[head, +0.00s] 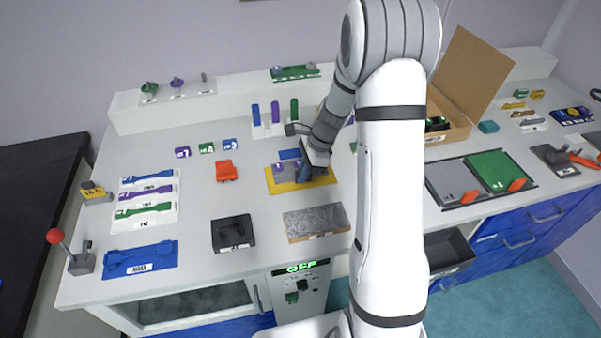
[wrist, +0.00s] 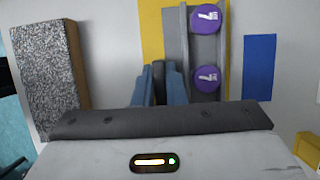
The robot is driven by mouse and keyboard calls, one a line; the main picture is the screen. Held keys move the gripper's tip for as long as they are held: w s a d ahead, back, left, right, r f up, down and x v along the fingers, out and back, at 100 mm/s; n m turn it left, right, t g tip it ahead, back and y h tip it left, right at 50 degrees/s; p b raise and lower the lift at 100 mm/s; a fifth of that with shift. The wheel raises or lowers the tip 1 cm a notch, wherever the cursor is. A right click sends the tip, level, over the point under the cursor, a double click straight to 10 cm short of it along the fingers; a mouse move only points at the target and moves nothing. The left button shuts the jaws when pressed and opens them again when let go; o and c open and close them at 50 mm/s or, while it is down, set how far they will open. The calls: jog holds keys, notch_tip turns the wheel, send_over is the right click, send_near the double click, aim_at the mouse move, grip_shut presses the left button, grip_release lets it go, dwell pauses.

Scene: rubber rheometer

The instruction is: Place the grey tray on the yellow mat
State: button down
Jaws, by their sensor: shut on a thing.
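The grey tray (head: 280,171) is over the yellow mat (head: 276,186) in the head view, with purple round pieces on it. In the wrist view the tray (wrist: 207,48) carries two purple discs marked with a white figure, and yellow mat (wrist: 152,35) shows along its left side. My gripper (wrist: 160,72) has its blue fingers shut on the tray's near left part. In the head view my gripper (head: 306,173) hides the tray's right part. I cannot tell whether the tray touches the mat.
A blue patch (wrist: 259,68) lies right of the tray in the wrist view. A speckled grey block (head: 316,221) lies in front of the mat. An orange item (head: 226,171) stands to the left. A black holder (head: 233,233) stands at the front left, with clear bench around it.

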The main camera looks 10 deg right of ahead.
jog(key=shift+f, duration=0.2)
jog(key=shift+f, duration=0.1)
jog(key=c, duration=1.5)
grip_release()
jog(key=v, duration=1.2)
jog(key=s+a+r+n+t+h, duration=0.1)
jog(key=s+r+n, duration=0.3)
jog(key=s+n, duration=0.5)
jog(key=s+a+r+n+t+h, duration=0.2)
jog(key=s+n, duration=0.7)
jog(key=s, duration=0.5)
notch_tip(320, 180, up, 3)
jog(key=shift+s+a+f+h, duration=0.15)
jog(key=shift+s+a+h, duration=0.2)
jog(key=shift+a+h, duration=0.55)
